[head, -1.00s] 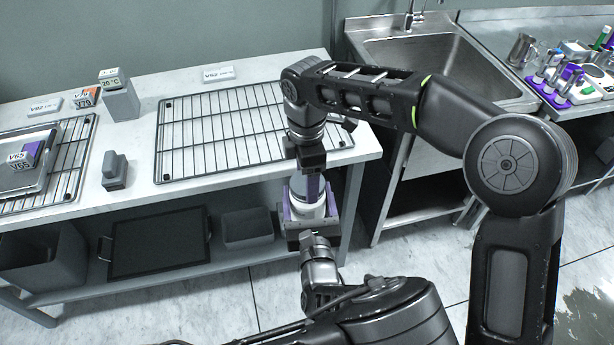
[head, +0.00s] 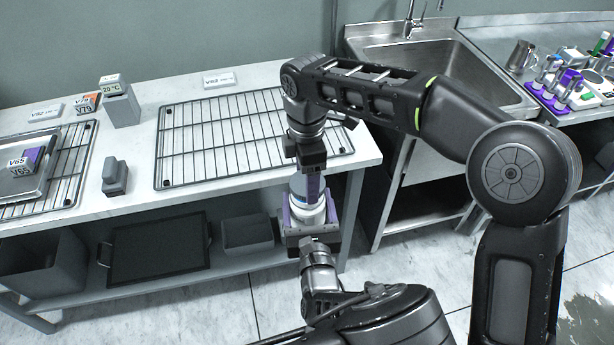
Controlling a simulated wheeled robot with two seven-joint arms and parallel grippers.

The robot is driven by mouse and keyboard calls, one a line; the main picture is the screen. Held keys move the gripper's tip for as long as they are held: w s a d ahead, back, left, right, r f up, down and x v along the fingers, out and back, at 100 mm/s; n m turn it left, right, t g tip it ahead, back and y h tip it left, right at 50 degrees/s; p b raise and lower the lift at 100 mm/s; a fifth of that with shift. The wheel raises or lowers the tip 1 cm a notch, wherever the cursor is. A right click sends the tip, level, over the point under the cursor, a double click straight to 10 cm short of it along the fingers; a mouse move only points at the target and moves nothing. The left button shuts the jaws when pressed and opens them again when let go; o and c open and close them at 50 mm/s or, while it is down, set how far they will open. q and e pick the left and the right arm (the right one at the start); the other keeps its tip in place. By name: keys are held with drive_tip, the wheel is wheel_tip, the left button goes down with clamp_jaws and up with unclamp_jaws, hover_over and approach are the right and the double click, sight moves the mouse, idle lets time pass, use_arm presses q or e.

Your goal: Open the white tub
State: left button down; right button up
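The white tub (head: 309,214) is upright in front of the table's front right edge, held up off any surface. My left gripper (head: 308,222) comes from below, with its purple-padded fingers on both sides of the tub's body, and is shut on it. My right gripper (head: 311,184) points straight down over the tub's top. One of its fingers shows in front of the tub's upper part; the other is hidden. The tub's lid is mostly covered by this gripper, so I cannot tell whether it is gripped or loose.
A wire rack (head: 225,135) lies on the table behind the tub. A grey block (head: 115,177) and a tray (head: 25,180) are to the left. A sink (head: 450,70) is at the back right. Dark bins and a pan (head: 158,246) stand on the lower shelf.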

use_arm(q)
drive_tip(key=shift+r, duration=0.1)
use_arm(e)
drive_tip(key=shift+r, duration=1.95)
